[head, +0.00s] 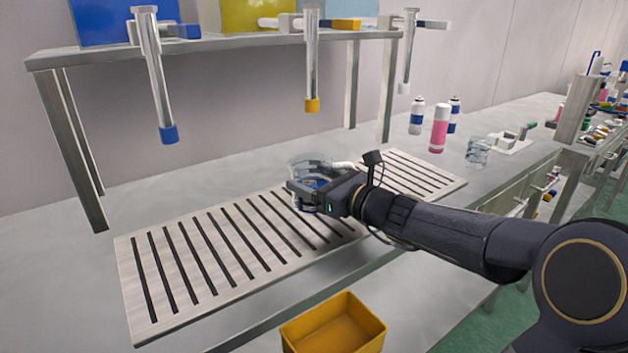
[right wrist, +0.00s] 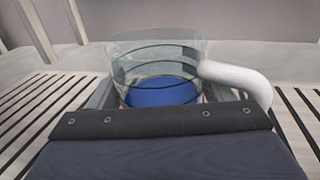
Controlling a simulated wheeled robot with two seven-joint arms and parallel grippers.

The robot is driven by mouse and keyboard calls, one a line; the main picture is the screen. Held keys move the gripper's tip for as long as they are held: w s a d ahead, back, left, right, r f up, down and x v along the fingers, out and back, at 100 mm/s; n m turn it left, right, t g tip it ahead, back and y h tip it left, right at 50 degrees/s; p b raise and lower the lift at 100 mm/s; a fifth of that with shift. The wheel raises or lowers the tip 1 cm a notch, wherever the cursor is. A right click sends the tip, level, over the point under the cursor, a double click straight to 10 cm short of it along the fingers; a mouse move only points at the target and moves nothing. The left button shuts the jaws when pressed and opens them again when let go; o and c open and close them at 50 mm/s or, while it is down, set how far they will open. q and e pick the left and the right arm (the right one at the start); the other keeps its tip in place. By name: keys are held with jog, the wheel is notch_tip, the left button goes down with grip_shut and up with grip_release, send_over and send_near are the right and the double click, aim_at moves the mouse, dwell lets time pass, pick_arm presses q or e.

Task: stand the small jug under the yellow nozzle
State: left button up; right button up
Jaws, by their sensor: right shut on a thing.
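The small jug (head: 309,162) is clear, with dark rings, a white handle and a blue patch at its bottom. It is upright at the middle of the slatted grate, roughly below the yellow nozzle (head: 312,105), which hangs from a pipe on the rack. My right gripper (head: 308,190) is shut around the jug from the right side. In the right wrist view the jug (right wrist: 155,65) stands between the fingers, its white handle (right wrist: 240,78) to the right. Whether its base touches the grate is hidden by the gripper. My left gripper is out of view.
The slatted grate (head: 133,285) lies along the bench. A blue nozzle (head: 168,134) hangs at left and a white one (head: 403,88) at right. A yellow bin (head: 335,325) is in front. Spray cans (head: 438,130) and a clear beaker (head: 478,152) stand at back right.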

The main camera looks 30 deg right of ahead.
jog(key=o, duration=1.2)
jog(key=shift+c, duration=0.2)
jog(key=shift+r+p, duration=0.35)
jog(key=shift+p, duration=0.1)
jog(key=p+v, duration=0.1)
jog(key=v, duration=1.1)
jog(key=shift+f, duration=0.15)
jog(key=shift+s, duration=0.1)
